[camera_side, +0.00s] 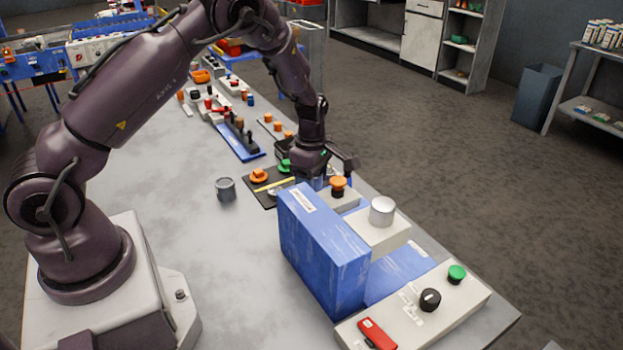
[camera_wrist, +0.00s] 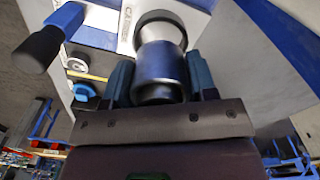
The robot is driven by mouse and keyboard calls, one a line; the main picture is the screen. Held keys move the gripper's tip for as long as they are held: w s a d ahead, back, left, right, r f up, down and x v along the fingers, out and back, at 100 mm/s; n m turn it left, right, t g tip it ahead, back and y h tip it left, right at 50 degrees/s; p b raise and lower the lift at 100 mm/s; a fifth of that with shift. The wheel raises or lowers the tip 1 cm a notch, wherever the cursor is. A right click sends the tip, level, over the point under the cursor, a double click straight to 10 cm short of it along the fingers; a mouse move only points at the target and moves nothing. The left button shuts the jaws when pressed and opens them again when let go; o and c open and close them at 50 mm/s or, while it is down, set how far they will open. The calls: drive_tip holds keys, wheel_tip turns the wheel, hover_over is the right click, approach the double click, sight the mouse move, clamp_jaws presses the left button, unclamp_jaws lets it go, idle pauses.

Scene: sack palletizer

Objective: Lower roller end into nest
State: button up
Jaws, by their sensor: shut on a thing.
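I cannot make out the nest for certain.
An orange mushroom knob (camera_side: 338,184) stands right beside my gripper. A silver cylinder (camera_side: 382,210) stands on a pale block. A pale panel with a black knob (camera_side: 430,299) and green button (camera_side: 457,272) lies in front. A grey cup (camera_side: 225,188) stands on clear table at left.

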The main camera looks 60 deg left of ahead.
drive_tip(key=shift+f, duration=0.3)
drive_tip(key=shift+f, duration=0.5)
drive_tip(key=shift+f, duration=0.3)
idle(0.6)
drive_tip(key=shift+f, duration=0.4)
